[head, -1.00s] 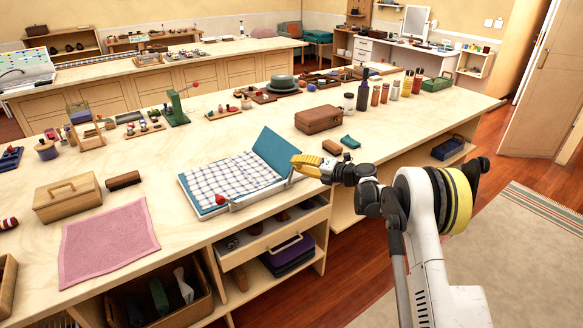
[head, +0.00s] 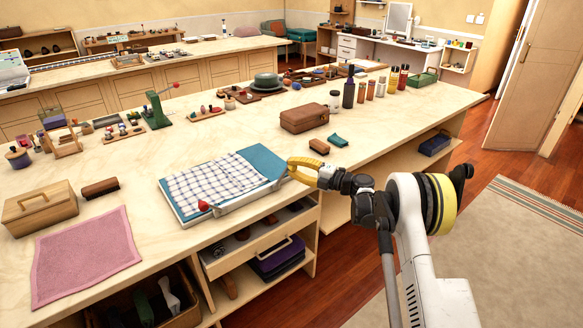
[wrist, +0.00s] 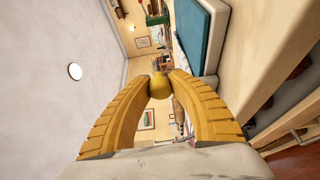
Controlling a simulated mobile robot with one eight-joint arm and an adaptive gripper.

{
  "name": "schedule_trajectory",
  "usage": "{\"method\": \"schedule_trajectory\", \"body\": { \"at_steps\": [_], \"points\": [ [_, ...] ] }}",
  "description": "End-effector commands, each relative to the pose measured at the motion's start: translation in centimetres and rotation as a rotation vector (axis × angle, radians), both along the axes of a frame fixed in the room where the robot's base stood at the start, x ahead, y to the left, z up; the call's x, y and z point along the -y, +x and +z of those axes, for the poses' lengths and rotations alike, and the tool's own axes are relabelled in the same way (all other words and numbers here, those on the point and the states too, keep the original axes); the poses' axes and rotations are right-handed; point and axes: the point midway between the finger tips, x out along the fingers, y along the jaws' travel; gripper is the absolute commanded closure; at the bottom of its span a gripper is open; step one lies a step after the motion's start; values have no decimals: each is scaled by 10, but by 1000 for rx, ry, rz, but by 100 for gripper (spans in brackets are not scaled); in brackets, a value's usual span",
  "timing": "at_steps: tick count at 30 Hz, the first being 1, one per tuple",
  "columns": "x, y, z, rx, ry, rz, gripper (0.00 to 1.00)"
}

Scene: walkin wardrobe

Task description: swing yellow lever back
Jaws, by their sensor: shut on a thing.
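My gripper (head: 294,166) is at the right end of a low white-edged board (head: 251,197) on the counter. In the wrist view, the yellow fingers (wrist: 160,84) are shut on a yellow ball knob (wrist: 159,88), the end of the yellow lever. The lever's arm is hidden behind the fingers and cannot be made out in the head view. The panel's edge also shows in the wrist view (wrist: 204,30).
A brown case (head: 304,118), a teal cloth item (head: 338,140) and several bottles stand behind the board. A wooden box (head: 40,207) and pink cloth (head: 85,255) lie to the left. Below is an open drawer (head: 256,242). Floor is open at the right.

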Motion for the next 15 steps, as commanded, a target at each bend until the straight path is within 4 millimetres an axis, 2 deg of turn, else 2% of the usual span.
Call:
{"method": "schedule_trajectory", "body": {
  "at_steps": [7, 8, 10, 15],
  "points": [
    [3, 2, 3, 1, 5, -8, 100],
    [3, 2, 3, 1, 5, -8, 73],
    [3, 2, 3, 1, 5, -8, 52],
    [2, 1, 2, 0, 2, -5, 52]
  ]
}}
